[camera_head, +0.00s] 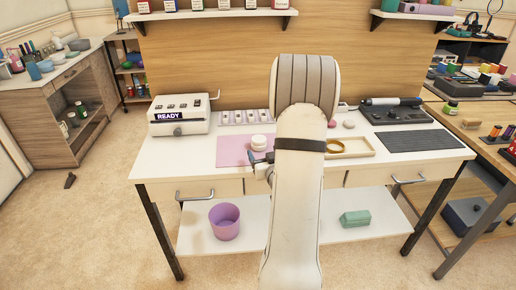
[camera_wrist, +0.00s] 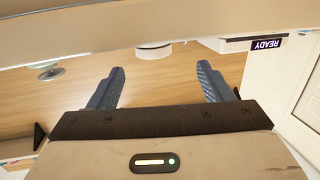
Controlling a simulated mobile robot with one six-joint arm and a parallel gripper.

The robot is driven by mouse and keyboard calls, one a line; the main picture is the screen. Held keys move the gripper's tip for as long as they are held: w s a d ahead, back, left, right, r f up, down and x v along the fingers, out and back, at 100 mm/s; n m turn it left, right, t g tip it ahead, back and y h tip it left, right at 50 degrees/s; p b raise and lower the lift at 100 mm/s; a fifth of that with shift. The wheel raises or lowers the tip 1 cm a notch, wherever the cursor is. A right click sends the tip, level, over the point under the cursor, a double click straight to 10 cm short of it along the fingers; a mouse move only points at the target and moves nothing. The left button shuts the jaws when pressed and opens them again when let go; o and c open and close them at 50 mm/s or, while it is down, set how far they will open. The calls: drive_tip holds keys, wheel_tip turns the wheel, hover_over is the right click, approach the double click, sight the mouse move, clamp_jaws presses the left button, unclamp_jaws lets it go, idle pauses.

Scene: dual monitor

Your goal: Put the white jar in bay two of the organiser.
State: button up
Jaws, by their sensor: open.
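The white jar (camera_head: 259,142) stands upright on a pink mat (camera_head: 232,152) on the white desk. A pale low strip with several compartments, which looks like the organiser (camera_head: 244,117), lies behind the mat; my arm hides its right part. I cannot tell which compartment is bay two. My gripper (camera_head: 257,159) is just in front of the jar, partly hidden by my arm. In the wrist view my gripper (camera_wrist: 160,70) has its two blue fingers wide apart with nothing between them. A round white thing (camera_wrist: 153,48), possibly the jar, shows beyond the fingertips.
A white machine reading READY (camera_head: 180,115) stands at the desk's left. A wooden tray (camera_head: 358,148) with a brown ring (camera_head: 335,146), a dark ribbed mat (camera_head: 420,141) and a dark device (camera_head: 395,112) are on the right. A purple bucket (camera_head: 224,221) sits on the lower shelf.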

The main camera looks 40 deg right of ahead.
sight(261, 144)
drive_tip(key=shift+d+f, duration=0.15)
drive_tip(key=shift+d, duration=0.15)
drive_tip(key=shift+w+d, duration=0.1)
drive_tip(key=shift+w, duration=0.2)
drive_tip(key=x, duration=0.6)
drive_tip(key=shift+w+d, duration=0.35)
drive_tip(key=shift+c, duration=0.4)
drive_tip(key=c, duration=1)
drive_tip(key=shift+r, duration=0.2)
